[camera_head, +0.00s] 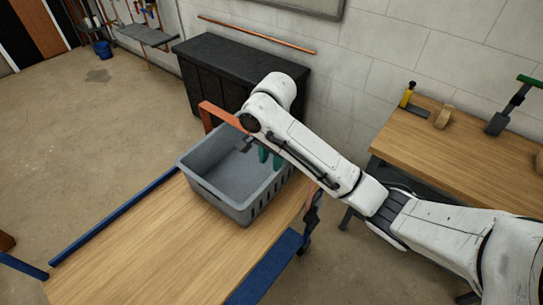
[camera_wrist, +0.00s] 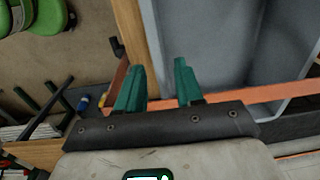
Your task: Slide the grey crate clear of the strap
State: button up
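The grey crate (camera_head: 213,192) is an open, empty-looking bin with slotted sides. It sits upright on the far end of the wooden table and fills much of the wrist view (camera_wrist: 213,40). My gripper (camera_head: 268,157) is over the crate's right-hand far side. Its two green fingers are spread apart in the wrist view (camera_wrist: 160,82), with part of the crate's wall showing behind the gap; I cannot tell whether they touch it. An orange band (camera_head: 222,115) stands at the table's far end behind the crate, partly hidden by my arm. I cannot tell for sure whether it is the strap.
Blue rails (camera_head: 120,215) edge the table, whose near top (camera_head: 150,245) is bare. A black cabinet (camera_head: 215,60) stands behind, against the wall. A workbench (camera_head: 440,150) with tools is at the right. Open floor lies to the left.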

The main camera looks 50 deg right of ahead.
aim_at(271, 176)
jog(key=shift+d, duration=0.1)
jog(key=shift+w+f+b, duration=0.15)
jog(key=shift+f+b, duration=2.2)
jog(key=shift+f, duration=3.1)
jog(key=shift+c, duration=0.2)
grip_shut()
